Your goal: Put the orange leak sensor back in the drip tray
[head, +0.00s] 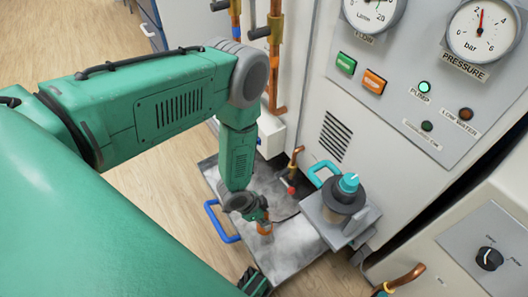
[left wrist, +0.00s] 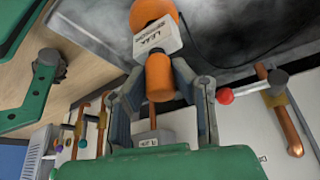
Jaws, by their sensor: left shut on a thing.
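The orange leak sensor (left wrist: 160,77) has a round orange head and a white label reading LEAK SENSOR. My left gripper (left wrist: 163,88) is shut on its orange body, one finger on each side. In the head view the left gripper (head: 262,217) points down, with a bit of the orange sensor (head: 265,230) below it. The grey metal drip tray (head: 285,253) lies on the floor under it; the sensor appears over the tray, but I cannot tell if it touches. Part of my right gripper (head: 254,284) shows at the bottom edge, its fingers mostly hidden.
A blue handle (head: 216,222) stands at the tray's left edge. To the right, a grey stand (head: 338,228) bears a dark cylinder with a teal cap. A red-knobbed copper valve (head: 292,176) and a dark cable are behind. The cabinet (head: 345,110) rises at the back right.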

